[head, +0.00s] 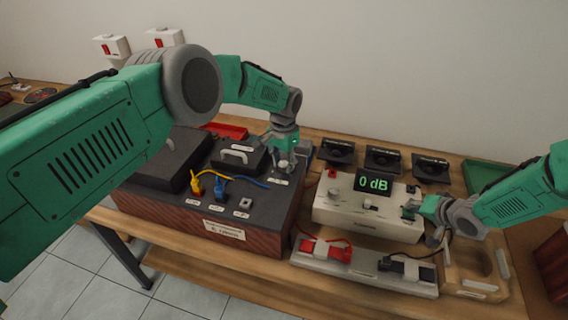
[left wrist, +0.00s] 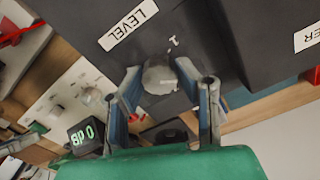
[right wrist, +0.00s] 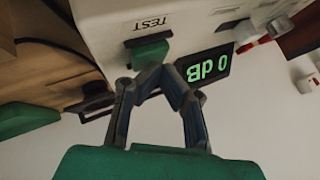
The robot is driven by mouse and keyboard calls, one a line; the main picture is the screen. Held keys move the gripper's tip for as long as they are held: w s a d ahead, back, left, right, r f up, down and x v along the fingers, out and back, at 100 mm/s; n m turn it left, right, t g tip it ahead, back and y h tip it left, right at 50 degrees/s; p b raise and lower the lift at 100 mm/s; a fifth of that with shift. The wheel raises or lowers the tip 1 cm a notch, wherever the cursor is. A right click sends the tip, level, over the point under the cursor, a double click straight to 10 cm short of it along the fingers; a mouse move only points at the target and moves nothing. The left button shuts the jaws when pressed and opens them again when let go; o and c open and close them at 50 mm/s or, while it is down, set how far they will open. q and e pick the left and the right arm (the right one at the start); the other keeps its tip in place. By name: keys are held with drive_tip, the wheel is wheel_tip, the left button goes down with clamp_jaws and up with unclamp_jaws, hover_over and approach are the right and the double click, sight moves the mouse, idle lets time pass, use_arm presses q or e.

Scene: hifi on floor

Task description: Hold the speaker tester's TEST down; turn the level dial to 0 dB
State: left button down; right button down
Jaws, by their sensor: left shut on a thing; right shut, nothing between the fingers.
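The LEVEL dial (left wrist: 160,76), a pale round knob, sits on the dark top of the wood-sided box (head: 240,238). My left gripper (head: 283,160) is shut around the dial, with one finger on each side in the left wrist view. The white speaker tester (head: 350,219) stands to the right of the box. Its display (head: 373,183) reads "0 dB" in green. The green TEST button (right wrist: 148,54) is on its right end. My right gripper (right wrist: 158,76) is shut and empty, its fingertips at the button; I cannot tell how far the button is pressed.
Yellow (head: 196,182) and blue (head: 219,188) plugs with cables stand in the box top. A grey tray (head: 362,272) with red and black clips lies before the tester. Three black speaker units (head: 383,160) stand behind it. A green tray (head: 482,175) is at the right.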

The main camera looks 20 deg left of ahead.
use_arm(q)
drive_tip(key=shift+w+r, duration=0.25)
